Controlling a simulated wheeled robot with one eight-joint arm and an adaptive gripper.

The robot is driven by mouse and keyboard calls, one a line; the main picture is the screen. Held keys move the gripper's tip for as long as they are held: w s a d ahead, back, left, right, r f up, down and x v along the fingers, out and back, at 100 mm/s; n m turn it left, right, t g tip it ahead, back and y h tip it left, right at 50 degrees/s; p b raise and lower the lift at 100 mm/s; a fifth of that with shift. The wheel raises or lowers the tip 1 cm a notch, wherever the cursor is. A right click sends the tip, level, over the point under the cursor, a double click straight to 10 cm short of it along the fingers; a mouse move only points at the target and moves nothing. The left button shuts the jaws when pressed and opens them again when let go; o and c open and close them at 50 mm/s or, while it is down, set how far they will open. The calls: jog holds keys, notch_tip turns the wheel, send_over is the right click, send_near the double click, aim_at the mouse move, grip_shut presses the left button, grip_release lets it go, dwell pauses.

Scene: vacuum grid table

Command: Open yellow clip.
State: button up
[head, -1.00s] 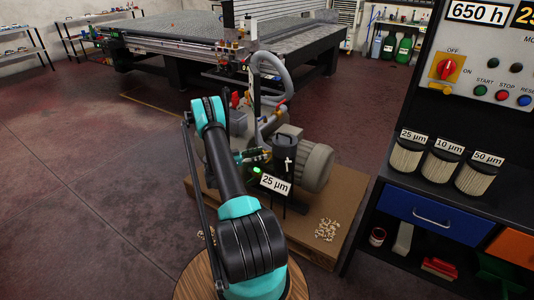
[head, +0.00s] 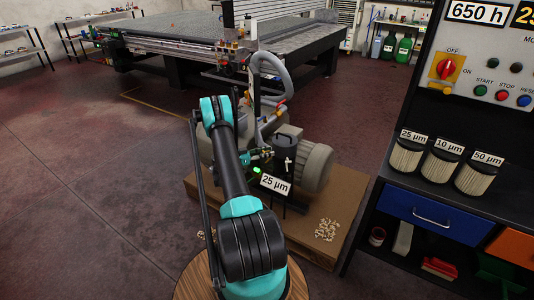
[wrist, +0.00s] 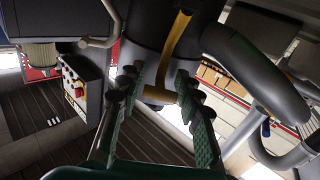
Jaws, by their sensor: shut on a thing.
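The yellow clip (wrist: 175,48) is a long, narrow strap running down the side of a dark cylindrical housing (wrist: 145,30) in the wrist view. Its lower end widens into a short cross tab. My gripper (wrist: 157,92) has dark green ribbed fingers, one on each side of the clip's lower end, and is shut on it. The exact contact is partly hidden. In the head view my gripper (head: 263,155) is small, beside the dark filter housing (head: 285,150) on the pump. The clip is too small to make out there.
A grey pump motor (head: 316,167) stands right of the housing on a wooden pallet (head: 330,240). A "25 µm" sign (head: 275,184) is in front. A grey hose (wrist: 255,70) curves close to my gripper. A workbench with spare filters (head: 441,160) is at the right.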

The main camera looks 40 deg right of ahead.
grip_shut()
dwell(0.3)
jog(key=shift+w+a+h, duration=0.2)
jog(key=shift+a+h, duration=0.3)
jog(key=shift+h, duration=0.3)
jog(key=o, duration=1)
grip_release()
jog(key=shift+v, duration=3.75)
